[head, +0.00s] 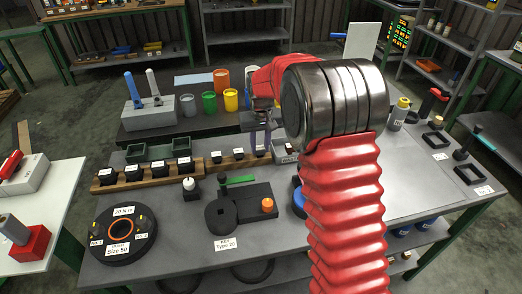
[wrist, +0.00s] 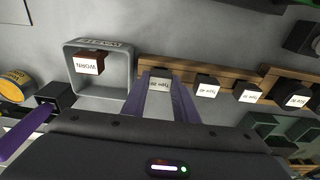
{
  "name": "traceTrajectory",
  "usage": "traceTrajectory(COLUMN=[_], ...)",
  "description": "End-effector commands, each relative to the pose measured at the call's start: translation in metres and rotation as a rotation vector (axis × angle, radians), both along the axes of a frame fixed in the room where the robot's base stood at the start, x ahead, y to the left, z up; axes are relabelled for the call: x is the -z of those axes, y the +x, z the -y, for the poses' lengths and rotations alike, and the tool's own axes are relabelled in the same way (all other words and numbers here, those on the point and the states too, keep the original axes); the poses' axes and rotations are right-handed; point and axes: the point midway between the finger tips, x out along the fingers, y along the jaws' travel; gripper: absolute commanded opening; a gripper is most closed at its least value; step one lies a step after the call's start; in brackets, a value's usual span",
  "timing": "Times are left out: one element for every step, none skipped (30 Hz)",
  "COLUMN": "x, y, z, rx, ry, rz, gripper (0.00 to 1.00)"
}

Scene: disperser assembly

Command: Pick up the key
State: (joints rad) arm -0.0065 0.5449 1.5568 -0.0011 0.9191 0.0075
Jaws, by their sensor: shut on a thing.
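The key is a small dark block with a white label that appears to read Type 20 (wrist: 160,85). It sits between the purple fingers of my gripper (wrist: 163,82) in the wrist view, at the tray end of a wooden rack (wrist: 225,79). My gripper is shut on it; I cannot tell whether it is lifted clear of the rack.
Other labelled dark blocks (wrist: 207,87) stand along the rack. A grey tray marked WASTE (wrist: 130,72) holds a block labelled WORN (wrist: 89,64). A black fixture (head: 252,194) stands in front, behind a card reading KEY Type 20 (head: 225,244). Colored cups (head: 209,103) stand behind.

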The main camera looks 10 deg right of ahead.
Motion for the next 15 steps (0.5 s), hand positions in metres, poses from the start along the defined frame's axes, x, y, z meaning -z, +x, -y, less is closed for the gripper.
traceTrajectory(x=[-0.001,-0.002,-0.003,-0.005,-0.007,-0.010,-0.013,-0.017,-0.023,-0.027,-0.032,-0.039,-0.045,-0.050,-0.057], y=[0.000,0.000,0.000,0.001,0.001,0.001,0.001,0.001,0.001,0.001,0.001,0.001,0.001,0.001,0.001], z=[0.000,0.000,0.000,0.000,0.000,0.000,0.000,0.000,0.000,0.000,0.000,0.000,0.000,0.000,0.000], rx=[0.000,0.000,0.000,0.000,0.000,0.000,0.000,0.000,0.000,0.000,0.000,0.000,0.000,0.000,0.000], ry=[0.000,0.000,0.000,0.000,0.000,0.000,0.000,0.000,0.000,0.000,0.000,0.000,0.000,0.000,0.000], rz=[0.001,0.001,0.002,0.002,0.003,0.004,0.004,0.004,0.004,0.005,0.005,0.005,0.006,0.005,0.005], gripper=[0.00,0.00,0.00,0.00,0.00,0.00,0.00,0.00,0.00,0.00,0.00,0.00,0.00,0.00,0.00])
